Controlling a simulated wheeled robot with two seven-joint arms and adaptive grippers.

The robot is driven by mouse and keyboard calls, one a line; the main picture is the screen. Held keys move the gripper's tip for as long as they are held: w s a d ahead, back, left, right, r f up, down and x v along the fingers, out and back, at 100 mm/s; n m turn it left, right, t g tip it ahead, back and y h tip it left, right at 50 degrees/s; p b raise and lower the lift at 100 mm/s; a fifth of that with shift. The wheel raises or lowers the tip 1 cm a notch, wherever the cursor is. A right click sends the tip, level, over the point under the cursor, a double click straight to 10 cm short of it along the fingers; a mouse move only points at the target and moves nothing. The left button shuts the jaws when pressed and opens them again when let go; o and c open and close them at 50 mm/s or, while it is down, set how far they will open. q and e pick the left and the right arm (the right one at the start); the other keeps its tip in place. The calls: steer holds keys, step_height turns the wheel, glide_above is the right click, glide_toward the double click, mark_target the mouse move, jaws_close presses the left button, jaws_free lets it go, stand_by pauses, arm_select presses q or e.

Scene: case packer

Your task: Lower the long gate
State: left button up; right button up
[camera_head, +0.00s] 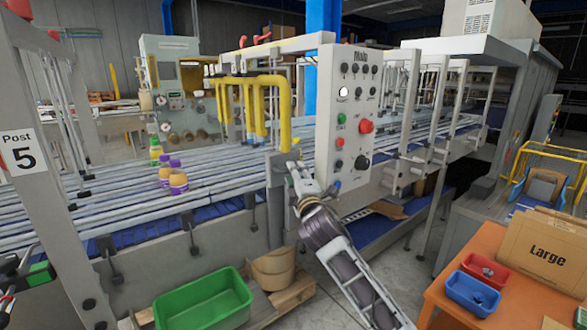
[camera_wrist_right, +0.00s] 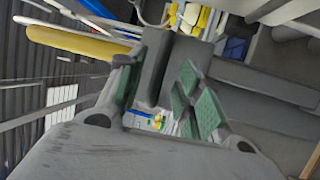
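No part is labelled as the long gate, and I cannot tell for sure which it is. Yellow bent bars (camera_head: 272,84) stand upright over the conveyor lanes, beside the control panel. My right gripper (camera_head: 297,172) is at the post below these bars, left of the panel's lower edge. In the right wrist view its green-padded fingers (camera_wrist_right: 163,95) are apart, with a grey bar (camera_wrist_right: 154,66) showing between or beyond them; contact is unclear. A yellow bar (camera_wrist_right: 78,44) shows at the left there. My left gripper (camera_head: 22,278) is partly in view at the left edge; its opening is unclear.
The control panel (camera_head: 348,115) stands close to my right gripper. Bottles with purple caps (camera_head: 178,181) stand on the conveyor (camera_head: 110,205). A green bin (camera_head: 205,302) and a bucket (camera_head: 272,270) are below. An orange table (camera_head: 455,300) with small bins is at right.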

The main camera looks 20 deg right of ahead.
steer(key=shift+w+r+p, duration=0.15)
steer(key=shift+w, duration=0.7)
steer(key=shift+w+r+p, duration=0.15)
steer(key=shift+w, duration=0.65)
steer(key=shift+c, duration=0.2)
jaws_close()
